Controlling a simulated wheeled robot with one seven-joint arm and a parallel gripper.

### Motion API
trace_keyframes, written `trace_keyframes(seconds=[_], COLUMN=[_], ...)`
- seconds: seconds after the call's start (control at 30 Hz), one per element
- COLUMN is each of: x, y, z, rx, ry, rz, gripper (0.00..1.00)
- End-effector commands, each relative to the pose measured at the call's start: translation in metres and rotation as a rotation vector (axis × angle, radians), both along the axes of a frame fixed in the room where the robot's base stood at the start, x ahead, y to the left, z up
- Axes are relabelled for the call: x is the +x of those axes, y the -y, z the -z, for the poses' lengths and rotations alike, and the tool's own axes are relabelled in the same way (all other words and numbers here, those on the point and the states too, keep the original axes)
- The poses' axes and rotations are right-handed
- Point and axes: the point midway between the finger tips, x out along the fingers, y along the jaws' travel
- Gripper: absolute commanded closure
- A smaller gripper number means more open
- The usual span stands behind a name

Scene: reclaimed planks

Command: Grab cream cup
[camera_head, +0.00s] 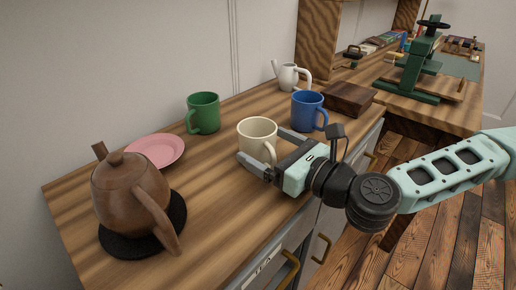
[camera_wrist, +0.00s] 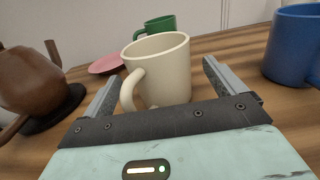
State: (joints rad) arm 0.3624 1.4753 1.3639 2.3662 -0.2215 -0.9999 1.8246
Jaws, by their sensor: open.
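The cream cup (camera_head: 257,138) stands upright on the wooden counter, and it also shows in the wrist view (camera_wrist: 163,70). Its handle points toward my gripper and to the left in the wrist view. My gripper (camera_head: 268,150) is open, low over the counter, with one finger on each side of the cup. In the wrist view the fingers of my gripper (camera_wrist: 128,72) flank the cup, with a visible gap on the right side. Whether the left finger touches the handle I cannot tell.
A blue mug (camera_head: 307,110) stands close on the right, beside a wooden box (camera_head: 350,98). A green mug (camera_head: 203,112), white pitcher (camera_head: 288,77) and pink plate (camera_head: 155,150) lie behind. A brown teapot (camera_head: 130,190) sits on a black mat (camera_head: 118,244). The front counter is clear.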

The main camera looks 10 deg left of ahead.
Motion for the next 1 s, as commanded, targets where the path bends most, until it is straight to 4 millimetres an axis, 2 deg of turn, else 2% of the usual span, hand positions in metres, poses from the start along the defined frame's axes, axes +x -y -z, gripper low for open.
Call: trace_keyframes(seconds=[0.13, 0.37, 0.57, 0.6, 0.87, 1.0], x=[0.007, 0.008, 0.008, 0.008, 0.008, 0.008], y=[-0.011, -0.012, -0.012, -0.012, -0.012, -0.012], z=[0.001, 0.001, 0.001, 0.001, -0.003, -0.020], rx=[-0.001, -0.001, 0.000, 0.000, 0.001, 0.003], ry=[0.000, -0.001, -0.001, -0.001, 0.001, 0.002], rz=[0.001, 0.001, 0.001, 0.001, 0.001, 0.002], gripper=[0.05, 0.05, 0.58, 0.61, 0.61, 0.61])
